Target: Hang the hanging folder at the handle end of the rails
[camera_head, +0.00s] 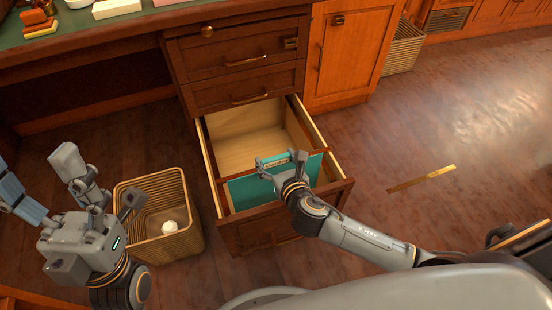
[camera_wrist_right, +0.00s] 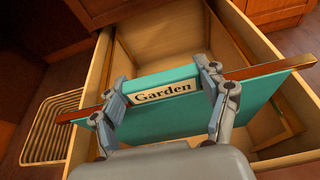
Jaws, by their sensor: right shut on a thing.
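The teal hanging folder (camera_head: 245,192) is inside the open drawer (camera_head: 207,160), close to its front panel (camera_head: 270,232). Its label reads "Garden" in the right wrist view (camera_wrist_right: 165,93). Its brown hanger bar (camera_wrist_right: 255,70) sticks out at both ends and spans the drawer's width. I cannot tell whether the ends rest on the rails. My right gripper (camera_head: 281,163) is shut on the folder's top edge, one finger on each side of the label. The drawer's handle is hidden. My left gripper (camera_head: 112,186) is open and empty, left of the drawer.
A wicker basket (camera_head: 189,240) with a white crumpled ball (camera_head: 170,227) stands left of the drawer. Closed drawers (camera_head: 245,70) and a desk top (camera_head: 120,22) are above. A brass-coloured strip (camera_head: 422,179) lies on the floor at right, which is otherwise mostly clear.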

